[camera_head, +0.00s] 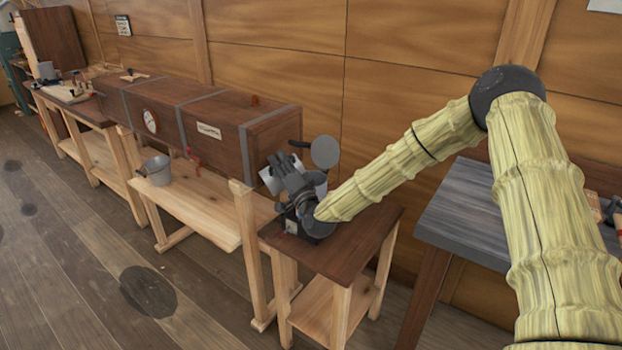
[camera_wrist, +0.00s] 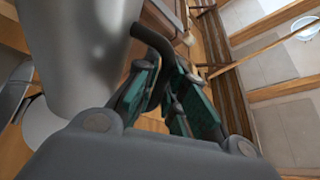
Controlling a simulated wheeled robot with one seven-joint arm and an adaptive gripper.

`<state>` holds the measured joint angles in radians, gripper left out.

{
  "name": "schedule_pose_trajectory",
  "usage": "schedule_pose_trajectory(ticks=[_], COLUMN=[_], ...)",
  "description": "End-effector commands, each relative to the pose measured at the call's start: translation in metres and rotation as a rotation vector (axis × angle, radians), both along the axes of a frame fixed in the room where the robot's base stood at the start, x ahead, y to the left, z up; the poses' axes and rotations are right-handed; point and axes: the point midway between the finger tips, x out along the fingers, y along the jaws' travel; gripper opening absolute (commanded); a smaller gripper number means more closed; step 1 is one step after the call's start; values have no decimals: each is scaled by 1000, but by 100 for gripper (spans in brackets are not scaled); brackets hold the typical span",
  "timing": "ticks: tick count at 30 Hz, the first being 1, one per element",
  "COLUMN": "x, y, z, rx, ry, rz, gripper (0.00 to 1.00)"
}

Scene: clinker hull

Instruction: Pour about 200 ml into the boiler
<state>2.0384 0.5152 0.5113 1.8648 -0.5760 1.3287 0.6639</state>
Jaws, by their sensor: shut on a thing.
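My gripper (camera_head: 284,172) is above the small dark-topped table at the right end of the long wooden box. It is shut on the dark handle (camera_wrist: 150,38) of a grey metal vessel (camera_wrist: 85,50), which fills the upper left of the wrist view. In the head view a pale grey part of the vessel (camera_head: 268,180) shows beside my gripper, and it looks tilted. What appears to be the boiler (camera_head: 318,228) stands on the small table, mostly hidden behind my wrist. A round grey disc (camera_head: 325,152) stands up above it, perhaps its lid. I cannot see any liquid.
The long wooden box (camera_head: 215,112) with a dial (camera_head: 150,121) and label runs left along the wall. A grey-topped table (camera_head: 460,220) is at right.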

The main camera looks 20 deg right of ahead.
Motion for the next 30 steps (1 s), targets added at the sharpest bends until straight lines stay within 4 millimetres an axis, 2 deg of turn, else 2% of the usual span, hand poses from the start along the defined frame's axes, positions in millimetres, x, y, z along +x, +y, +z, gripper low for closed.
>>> schedule_pose_trajectory(ticks=[2, 7, 21, 30], x=[-1, -2, -3, -3], y=[6, 15, 23, 23], z=[-12, -11, -13, -13], rx=[-67, -216, -375, -381], ry=[-10, -30, -51, -52], rz=[2, 1, 1, -1], gripper=[0, 0, 0, 0])
